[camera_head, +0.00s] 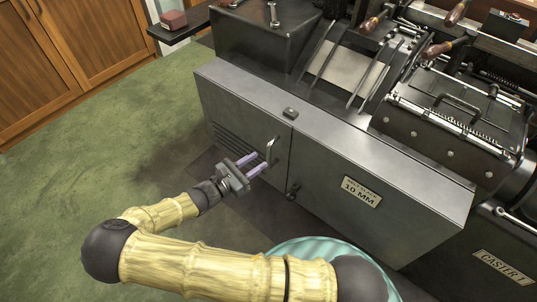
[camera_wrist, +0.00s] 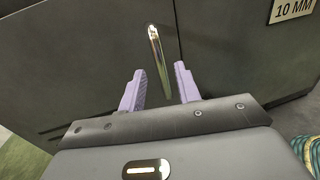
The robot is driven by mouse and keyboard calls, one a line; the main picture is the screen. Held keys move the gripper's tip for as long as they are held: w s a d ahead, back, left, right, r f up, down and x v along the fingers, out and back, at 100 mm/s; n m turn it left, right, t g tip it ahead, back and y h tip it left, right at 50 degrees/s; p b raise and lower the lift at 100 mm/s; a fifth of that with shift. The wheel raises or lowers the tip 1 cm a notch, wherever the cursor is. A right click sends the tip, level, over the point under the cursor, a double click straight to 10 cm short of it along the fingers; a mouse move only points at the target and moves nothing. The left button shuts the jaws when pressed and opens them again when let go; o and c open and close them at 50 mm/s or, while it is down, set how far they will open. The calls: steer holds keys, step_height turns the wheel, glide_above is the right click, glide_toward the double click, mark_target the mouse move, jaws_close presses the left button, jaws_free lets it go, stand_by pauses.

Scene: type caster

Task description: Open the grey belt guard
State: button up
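The grey belt guard (camera_head: 238,108) is a flat metal door panel on the left part of the machine's front, with louvre slots low on its left side. It looks closed, flush with the panel beside it. An upright metal handle (camera_head: 272,149) sits near its right edge; it also shows in the wrist view (camera_wrist: 155,45). My gripper (camera_head: 256,166) is in front of the guard, just below and left of the handle in the head view. Its two purple fingers are apart. In the wrist view the handle's lower end appears between the fingertips (camera_wrist: 160,80); contact cannot be told.
A dark knob (camera_head: 292,193) sits right of the handle, low on the front. A panel with a "10 MM" plate (camera_head: 362,192) adjoins on the right. Levers and rods of the machine (camera_head: 455,105) lie above. Green floor (camera_head: 100,190) is clear on the left.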

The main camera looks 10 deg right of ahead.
mark_target(269, 154)
steer(key=x, duration=0.5)
steer(key=shift+w+d+b, duration=0.2)
steer(key=shift+d+b, duration=0.15)
steer(key=shift+b, duration=0.05)
jaws_close()
